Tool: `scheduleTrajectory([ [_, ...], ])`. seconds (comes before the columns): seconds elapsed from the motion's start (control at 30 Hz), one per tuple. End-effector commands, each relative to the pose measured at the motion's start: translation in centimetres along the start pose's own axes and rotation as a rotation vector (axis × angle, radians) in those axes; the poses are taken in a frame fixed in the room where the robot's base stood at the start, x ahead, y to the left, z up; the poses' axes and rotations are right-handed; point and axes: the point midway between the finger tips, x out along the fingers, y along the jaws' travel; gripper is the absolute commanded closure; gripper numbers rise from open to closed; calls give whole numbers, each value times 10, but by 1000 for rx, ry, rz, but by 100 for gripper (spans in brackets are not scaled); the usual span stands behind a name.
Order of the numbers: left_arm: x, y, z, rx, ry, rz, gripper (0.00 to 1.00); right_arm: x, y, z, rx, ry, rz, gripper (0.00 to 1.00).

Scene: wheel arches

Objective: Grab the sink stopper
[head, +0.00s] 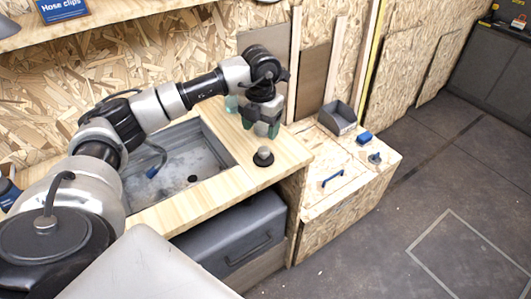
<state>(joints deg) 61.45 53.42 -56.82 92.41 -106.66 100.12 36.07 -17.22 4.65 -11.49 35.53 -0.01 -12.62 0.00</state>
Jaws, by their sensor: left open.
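The sink stopper (263,157), a dark flat disc with a grey knob on top, sits on the wooden counter (215,202) to the right of the sink (206,165). My left gripper (261,129) reaches in from the left over the sink and points down. It is open and empty, above and just behind the stopper in the picture, apart from it. The stopper is in full view. My right gripper is not in view.
A greenish glass (231,103) stands behind the sink. A lower wooden box (345,205) at the right bears a grey bin (338,118), a blue block (364,138), a small grey piece (375,158) and a blue handle (333,178). The floor at the right is clear.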

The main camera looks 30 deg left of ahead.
Motion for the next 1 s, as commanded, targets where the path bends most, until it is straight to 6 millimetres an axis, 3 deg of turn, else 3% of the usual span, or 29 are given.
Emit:
scheduleTrajectory([
  [0.1,19,-1,0,2,3,-2,35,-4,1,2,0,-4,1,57],
  [0.37,40,-4,0,3,3,-4,35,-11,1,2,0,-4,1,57],
  [0.63,78,-8,1,3,2,-6,35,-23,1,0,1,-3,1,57],
  [0.93,85,-8,1,4,-1,-6,35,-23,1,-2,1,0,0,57],
  [1.0,85,-8,1,4,-1,-6,44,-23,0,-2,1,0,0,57],
])
